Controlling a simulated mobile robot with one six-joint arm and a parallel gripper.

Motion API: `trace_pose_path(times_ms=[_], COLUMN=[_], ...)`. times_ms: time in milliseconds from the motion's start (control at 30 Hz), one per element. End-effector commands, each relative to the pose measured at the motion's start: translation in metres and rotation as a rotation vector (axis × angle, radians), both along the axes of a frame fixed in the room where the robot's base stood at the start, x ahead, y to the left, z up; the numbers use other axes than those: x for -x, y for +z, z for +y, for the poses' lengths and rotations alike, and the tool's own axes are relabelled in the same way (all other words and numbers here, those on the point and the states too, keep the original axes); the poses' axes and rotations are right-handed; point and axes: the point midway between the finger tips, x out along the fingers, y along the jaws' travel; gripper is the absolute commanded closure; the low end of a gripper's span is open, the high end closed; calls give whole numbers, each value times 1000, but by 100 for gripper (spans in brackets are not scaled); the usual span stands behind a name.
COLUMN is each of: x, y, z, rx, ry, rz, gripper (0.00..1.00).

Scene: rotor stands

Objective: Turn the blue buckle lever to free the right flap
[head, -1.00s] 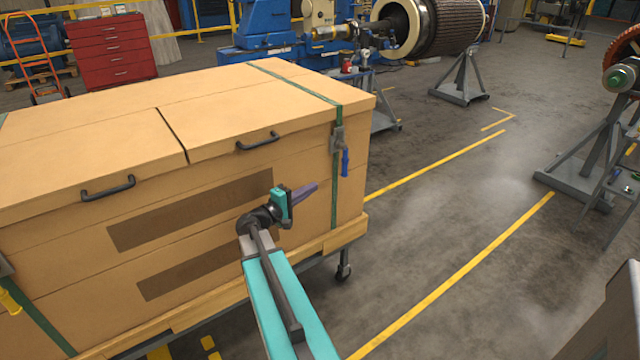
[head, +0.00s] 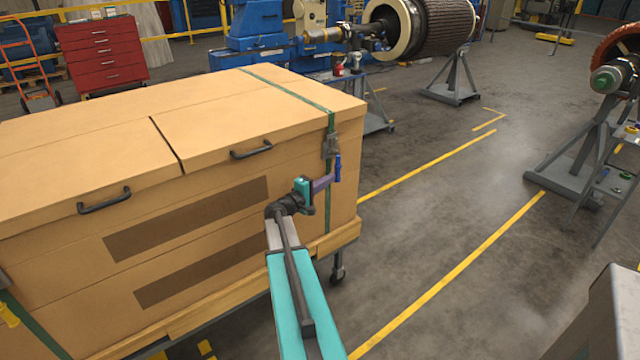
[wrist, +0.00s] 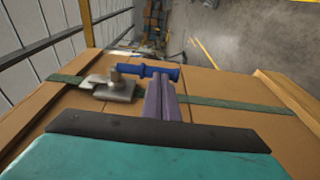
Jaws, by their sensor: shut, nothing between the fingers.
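The blue buckle lever (head: 337,167) hangs down from a grey metal buckle (head: 331,146) on the green strap at the crate's right end. In the wrist view the blue lever (wrist: 150,72) lies across the tips of my purple fingers, beside the buckle (wrist: 112,88). My gripper (head: 328,181) is shut and empty, its tips at the lever's lower part. They look very close to it or touching; I cannot tell which. The right flap (head: 250,115) lies flat and closed on the wooden crate, with the green strap (head: 290,92) running over it.
The left flap (head: 80,160) is also closed, with a yellow lever (head: 8,312) on a strap at the lower left. A red tool cabinet (head: 102,55) and blue machine (head: 262,38) stand behind. Open floor lies right of the crate, up to a grey rotor stand (head: 565,165).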

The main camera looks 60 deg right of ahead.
Motion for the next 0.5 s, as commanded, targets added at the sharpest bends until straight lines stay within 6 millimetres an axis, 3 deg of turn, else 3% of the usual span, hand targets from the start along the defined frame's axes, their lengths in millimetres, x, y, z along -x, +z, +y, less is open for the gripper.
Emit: trace_pose_path(times_ms=[233,500], x=[1,1], y=[0,0], z=[-11,-4], rx=[0,0], ry=[0,2], rz=[0,0], gripper=[100,100])
